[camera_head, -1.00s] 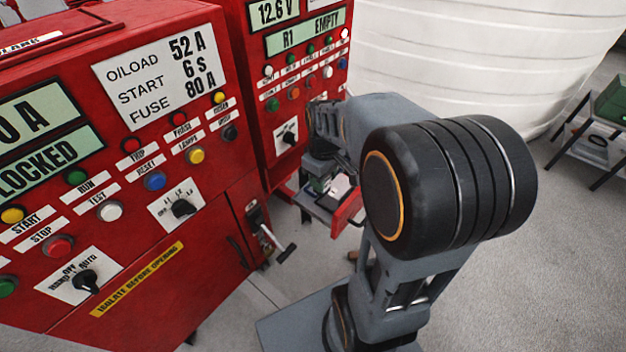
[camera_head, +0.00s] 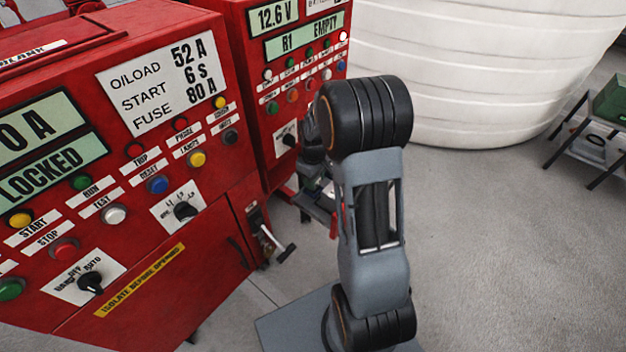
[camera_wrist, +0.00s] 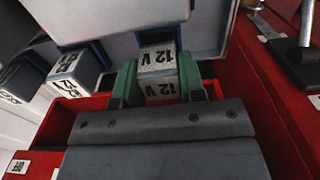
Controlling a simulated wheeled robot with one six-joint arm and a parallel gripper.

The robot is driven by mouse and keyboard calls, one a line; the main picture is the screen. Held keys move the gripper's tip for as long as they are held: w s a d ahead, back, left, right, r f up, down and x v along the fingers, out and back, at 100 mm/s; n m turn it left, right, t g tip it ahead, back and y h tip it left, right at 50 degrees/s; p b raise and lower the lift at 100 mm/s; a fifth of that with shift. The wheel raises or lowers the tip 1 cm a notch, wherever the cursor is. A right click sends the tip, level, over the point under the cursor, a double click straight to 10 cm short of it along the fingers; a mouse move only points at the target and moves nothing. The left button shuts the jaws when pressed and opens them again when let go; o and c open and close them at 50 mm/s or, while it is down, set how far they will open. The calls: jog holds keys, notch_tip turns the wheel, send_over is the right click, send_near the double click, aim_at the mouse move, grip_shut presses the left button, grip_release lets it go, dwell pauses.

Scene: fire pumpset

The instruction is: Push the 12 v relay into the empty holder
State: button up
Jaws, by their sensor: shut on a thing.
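In the wrist view my gripper (camera_wrist: 157,76) is shut, its green fingertips on both sides of a white relay (camera_wrist: 157,56) marked "12 V" on two faces. A dark blue part shows at the relay's far end; I cannot tell whether it belongs to the relay or to something behind it. The red tray (camera_wrist: 55,125) lies under and around the fingers. In the head view my arm hides the gripper and the held relay. I cannot make out the empty holder in either view.
More white relay-like blocks (camera_wrist: 75,72) with blue parts stand left of the fingers in the wrist view. A metal lever (camera_wrist: 304,30) is at upper right. Red cabinets (camera_head: 130,220) fill the left of the head view. Grey floor (camera_head: 500,240) at right is open.

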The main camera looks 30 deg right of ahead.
jog(key=shift+f, duration=0.45)
jog(key=shift+f, duration=0.15)
jog(key=o, duration=1)
jog(key=shift+c, duration=0.2)
notch_tip(320, 180, up, 12)
jog(key=shift+s, duration=0.1)
jog(key=s+a+r+m+t, duration=0.2)
jog(key=s+a, duration=0.3)
jog(key=s, duration=0.3)
jog(key=s+a+r+m+t, duration=0.2)
jog(key=s+a+r, duration=0.1)
jog(key=s, duration=0.5)
jog(key=shift+a+r+m, duration=0.35)
jog(key=shift+a+m, duration=0.05)
jog(key=shift+a, duration=0.45)
